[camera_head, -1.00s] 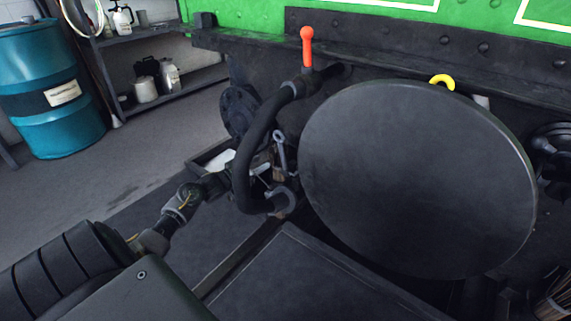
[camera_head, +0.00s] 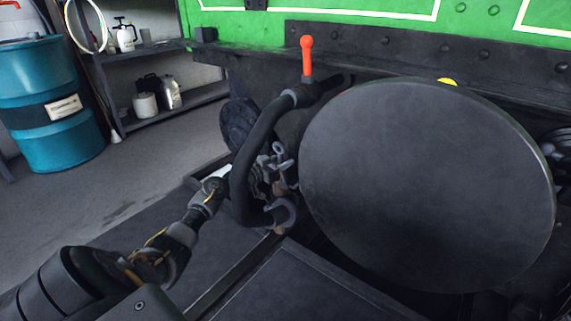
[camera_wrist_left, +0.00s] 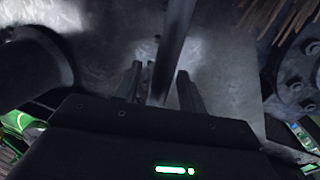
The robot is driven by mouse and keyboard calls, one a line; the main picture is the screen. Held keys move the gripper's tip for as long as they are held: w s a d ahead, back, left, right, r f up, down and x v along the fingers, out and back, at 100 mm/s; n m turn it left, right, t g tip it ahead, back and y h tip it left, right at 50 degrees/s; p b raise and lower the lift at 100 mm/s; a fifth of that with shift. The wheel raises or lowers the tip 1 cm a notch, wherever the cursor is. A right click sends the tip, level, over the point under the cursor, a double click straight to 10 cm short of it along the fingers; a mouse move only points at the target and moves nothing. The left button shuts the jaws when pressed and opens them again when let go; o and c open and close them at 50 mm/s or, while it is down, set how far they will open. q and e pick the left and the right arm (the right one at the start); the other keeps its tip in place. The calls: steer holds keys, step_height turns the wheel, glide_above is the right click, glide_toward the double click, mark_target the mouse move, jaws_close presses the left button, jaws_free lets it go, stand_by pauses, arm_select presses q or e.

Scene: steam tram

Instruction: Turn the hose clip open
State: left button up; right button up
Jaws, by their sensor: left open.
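The black hose (camera_head: 240,180) hangs in a loop from a pipe at the beam, below a valve with an orange handle (camera_head: 307,55). Its lower end carries a grey open-jawed coupling (camera_head: 284,213). A small grey metal piece with a ringed end (camera_head: 279,150) shows just right of the hose; I cannot tell whether it is the hose clip. My left gripper (camera_head: 268,172) is behind the hose, close to this piece and partly hidden. In the left wrist view my open left gripper (camera_wrist_left: 160,88) has a grey metal bar (camera_wrist_left: 172,45) between its fingers; contact is unclear.
A large dark buffer disc (camera_head: 425,185) stands close on the right. The green tram side (camera_head: 360,22) and dark beam are behind. A blue drum (camera_head: 50,105) and shelves (camera_head: 165,45) are far left. Open floor (camera_head: 150,165) lies between.

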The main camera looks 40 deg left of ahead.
arm_select(q)
steer(key=shift+w+d, duration=0.15)
steer(key=shift+w, duration=0.6)
steer(key=shift+c, duration=0.4)
jaws_close()
